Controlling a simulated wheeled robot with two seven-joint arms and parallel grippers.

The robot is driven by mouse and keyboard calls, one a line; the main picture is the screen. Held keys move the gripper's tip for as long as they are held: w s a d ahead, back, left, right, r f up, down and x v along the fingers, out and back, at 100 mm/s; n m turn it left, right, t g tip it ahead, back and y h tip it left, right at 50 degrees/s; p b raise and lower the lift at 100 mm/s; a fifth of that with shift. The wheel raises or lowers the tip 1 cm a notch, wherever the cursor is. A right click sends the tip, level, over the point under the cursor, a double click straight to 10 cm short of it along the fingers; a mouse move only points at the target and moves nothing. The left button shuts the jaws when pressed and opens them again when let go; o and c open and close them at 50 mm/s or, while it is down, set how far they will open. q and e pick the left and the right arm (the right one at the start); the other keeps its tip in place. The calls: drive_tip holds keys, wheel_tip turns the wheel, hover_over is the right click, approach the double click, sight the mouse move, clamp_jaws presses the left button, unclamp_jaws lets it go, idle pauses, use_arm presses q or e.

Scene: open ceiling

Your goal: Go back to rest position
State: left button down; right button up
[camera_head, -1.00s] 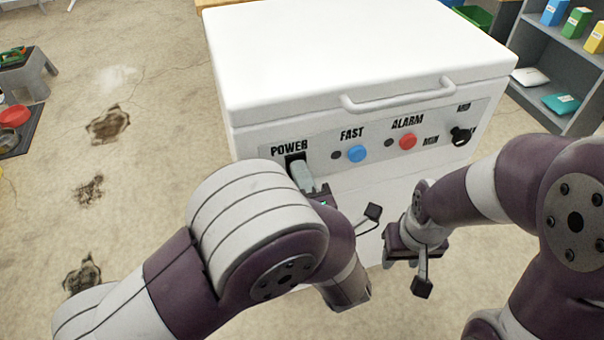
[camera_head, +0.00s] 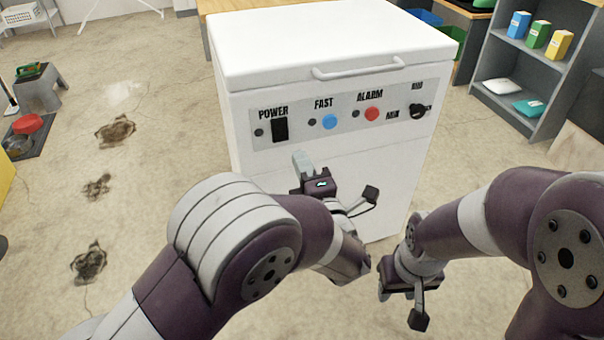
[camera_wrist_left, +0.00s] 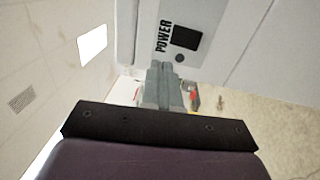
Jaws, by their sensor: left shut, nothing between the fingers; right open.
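My left gripper (camera_head: 302,163) is shut and empty in front of the white chest freezer (camera_head: 335,45), a little below its POWER switch (camera_head: 280,130). In the left wrist view its grey fingers (camera_wrist_left: 163,80) are closed together, and the POWER switch (camera_wrist_left: 185,38) shows beyond them. The fingers look apart from the panel. My right gripper (camera_head: 400,300) hangs low at the right, in front of the freezer, and is open with nothing seen in it.
A grey shelf (camera_head: 535,70) with coloured boxes stands at the back right. A grey stool (camera_head: 38,92) and a dark mat (camera_head: 35,140) with a red bowl are at the left. Dark stains mark the floor, which is otherwise open at the left.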

drive_tip(key=shift+s+d, duration=0.1)
drive_tip(key=shift+s, duration=0.3)
